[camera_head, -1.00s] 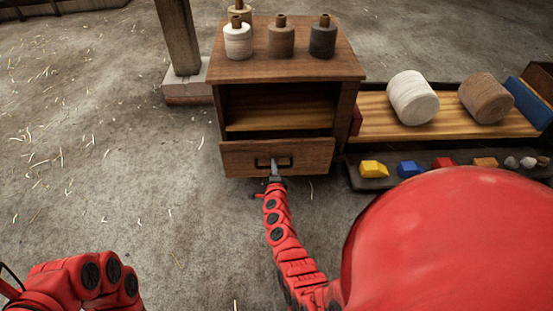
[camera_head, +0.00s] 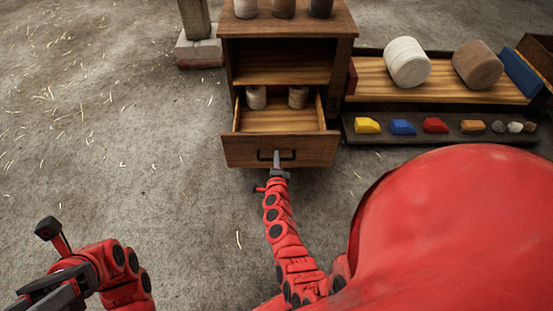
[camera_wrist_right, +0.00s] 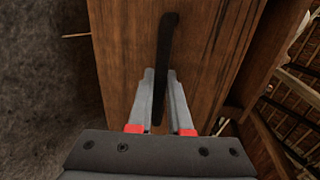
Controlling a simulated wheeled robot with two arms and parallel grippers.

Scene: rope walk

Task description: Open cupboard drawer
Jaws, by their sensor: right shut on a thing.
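The wooden cupboard (camera_head: 287,27) stands ahead with its lower drawer (camera_head: 237,153) pulled out. Two pale spools, a left one (camera_head: 256,97) and a right one (camera_head: 298,97), stand at the back inside the drawer. My right gripper (camera_head: 277,163) is at the drawer front, shut on the dark bar handle (camera_head: 290,154). The right wrist view shows the handle (camera_wrist_right: 166,50) between the two grey fingers (camera_wrist_right: 160,105). My left arm is at the lower left of the head view, away from the cupboard; its gripper (camera_head: 40,298) is partly cut off and its fingertips are unclear.
Several spools stand on the cupboard top, cut off by the picture edge. To the right, a wooden shelf (camera_head: 440,83) holds a white roll (camera_head: 407,62) and a brown roll (camera_head: 477,64). A dark tray (camera_head: 352,133) holds coloured blocks.

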